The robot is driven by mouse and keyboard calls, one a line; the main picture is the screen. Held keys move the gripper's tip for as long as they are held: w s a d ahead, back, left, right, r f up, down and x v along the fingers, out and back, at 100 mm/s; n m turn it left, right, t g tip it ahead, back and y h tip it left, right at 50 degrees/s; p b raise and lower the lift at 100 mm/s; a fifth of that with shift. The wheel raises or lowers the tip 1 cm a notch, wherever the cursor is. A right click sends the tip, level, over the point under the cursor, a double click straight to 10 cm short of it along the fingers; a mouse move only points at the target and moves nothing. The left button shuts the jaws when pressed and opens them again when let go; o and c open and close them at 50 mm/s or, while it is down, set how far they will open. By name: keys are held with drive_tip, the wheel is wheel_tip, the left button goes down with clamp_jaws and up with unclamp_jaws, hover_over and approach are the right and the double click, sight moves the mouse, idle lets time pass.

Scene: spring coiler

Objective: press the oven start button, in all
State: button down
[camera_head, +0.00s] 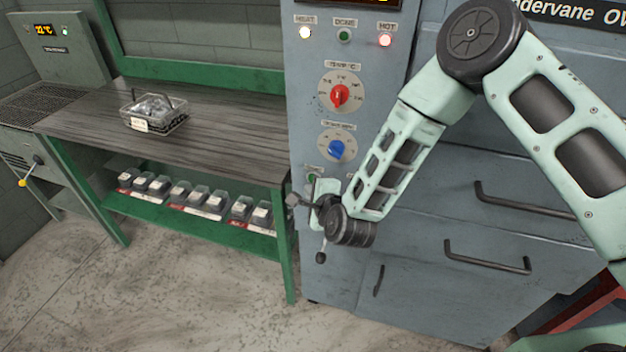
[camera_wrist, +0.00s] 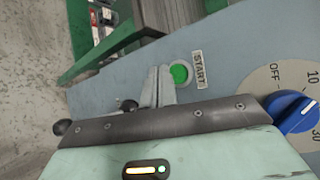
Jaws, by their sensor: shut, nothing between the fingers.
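The green START button (camera_wrist: 179,73) shows in the wrist view, set in the oven's grey panel beside its white label (camera_wrist: 199,69). My gripper (camera_wrist: 160,84) is shut and empty. Its fingertips appear right beside the button, on its left; I cannot tell whether they touch it or the panel. In the head view my gripper (camera_head: 328,190) is at the lower left of the oven front (camera_head: 390,270), below the blue dial (camera_head: 337,149), and partly covers the button area.
A red dial (camera_head: 340,96) sits above the blue one. A green-framed bench (camera_head: 90,115) with a wire basket (camera_head: 154,113) stands left. Drawer handles (camera_head: 487,257) protrude at right.

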drive_tip(key=s, duration=0.1)
drive_tip(key=s+a, duration=0.1)
drive_tip(key=s, duration=0.2)
drive_tip(key=shift+a, duration=0.25)
drive_tip(key=shift+r, duration=0.1)
idle(0.6)
drive_tip(key=s+a+r+n+g+y, duration=0.2)
drive_tip(key=s+r+n+g, duration=0.5)
drive_tip(key=s+r+n, duration=0.6)
drive_tip(key=s+d+r+n+g+h, duration=0.2)
drive_tip(key=s+d+r+n+h, duration=0.1)
drive_tip(key=s+d+n, duration=0.3)
drive_tip(key=s+d+r+n+g+h, duration=0.2)
drive_tip(key=s+d+n, duration=0.4)
drive_tip(key=s+d, duration=0.3)
wheel_tip(320, 180, up, 2)
drive_tip(key=shift+s+d+r+g+h, duration=0.3)
drive_tip(key=shift+g+h, duration=0.1)
drive_tip(key=shift+g, duration=0.2)
